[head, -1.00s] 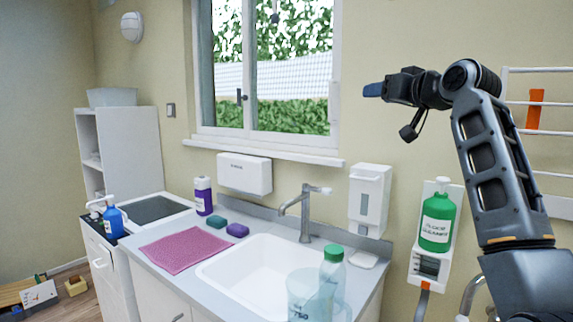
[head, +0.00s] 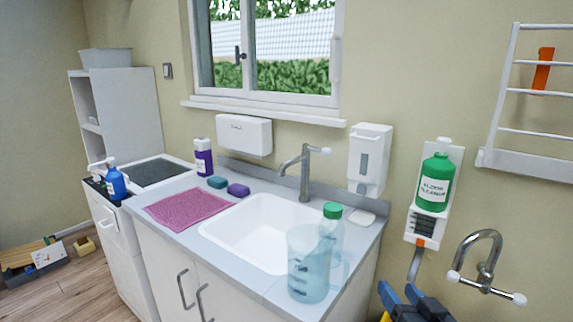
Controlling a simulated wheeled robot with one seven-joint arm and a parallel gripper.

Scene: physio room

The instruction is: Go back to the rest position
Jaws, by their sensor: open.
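My gripper (head: 401,294) shows at the bottom edge of the head view, right of the sink counter's front corner. Its two blue fingertips are apart with nothing between them. Only the fingertips and a dark part of the gripper body show; the rest of the arm is out of view or cut off by the lower edge.
The counter (head: 188,238) holds a blue jug (head: 308,272), a green-capped bottle (head: 331,222), a pink cloth (head: 187,208) and sponges around the sink (head: 262,225). A green cleaner bottle (head: 435,182) and a curved tap (head: 488,255) are on the right wall.

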